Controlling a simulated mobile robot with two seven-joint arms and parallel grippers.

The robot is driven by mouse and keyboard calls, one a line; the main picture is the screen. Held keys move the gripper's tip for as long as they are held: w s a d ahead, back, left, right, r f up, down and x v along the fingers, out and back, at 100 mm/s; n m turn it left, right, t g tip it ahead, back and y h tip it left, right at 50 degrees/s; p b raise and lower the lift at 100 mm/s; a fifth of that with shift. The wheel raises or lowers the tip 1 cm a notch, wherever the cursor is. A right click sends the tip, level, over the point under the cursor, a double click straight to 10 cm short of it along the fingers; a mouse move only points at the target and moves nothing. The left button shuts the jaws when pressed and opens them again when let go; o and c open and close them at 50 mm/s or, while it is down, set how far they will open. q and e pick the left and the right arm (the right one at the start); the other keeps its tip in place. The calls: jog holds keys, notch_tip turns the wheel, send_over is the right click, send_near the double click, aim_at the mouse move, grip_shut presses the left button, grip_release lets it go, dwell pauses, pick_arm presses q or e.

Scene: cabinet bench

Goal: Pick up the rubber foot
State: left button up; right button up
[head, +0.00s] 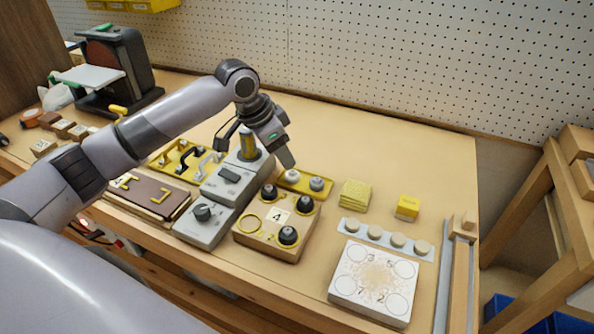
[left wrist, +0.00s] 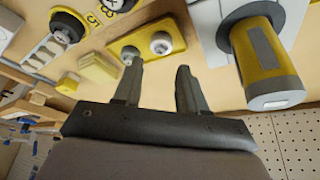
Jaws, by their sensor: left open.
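A yellow strip (head: 306,186) holds two grey round feet, a left one (head: 292,176) and a right one (head: 316,184). In the left wrist view these feet (left wrist: 160,43) (left wrist: 130,55) stand on the strip just beyond my fingertips. A wooden block marked 4 (head: 262,238) carries three black knob-like feet (head: 288,235) in yellow rings, and one ring is empty. I cannot tell which is the rubber foot meant. My left gripper (head: 287,160) is open and empty, above and behind the strip; its fingers (left wrist: 159,70) are apart. My right gripper is not in view.
A grey fixture with an upright yellow cylinder (head: 248,143) stands close left of the gripper. Right of the strip are yellow pads (head: 354,195), a yellow block (head: 407,207) and a white board (head: 374,283). The bench behind is clear up to the pegboard (head: 440,60).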

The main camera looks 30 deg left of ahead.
aim_at(292, 171)
pick_arm(q)
jog(key=x, duration=0.6)
jog(key=c, duration=0.7)
jog(key=shift+o, duration=0.2)
jog(key=shift+r, duration=0.15)
notch_tip(292, 171, up, 20)
jog(key=p, duration=0.1)
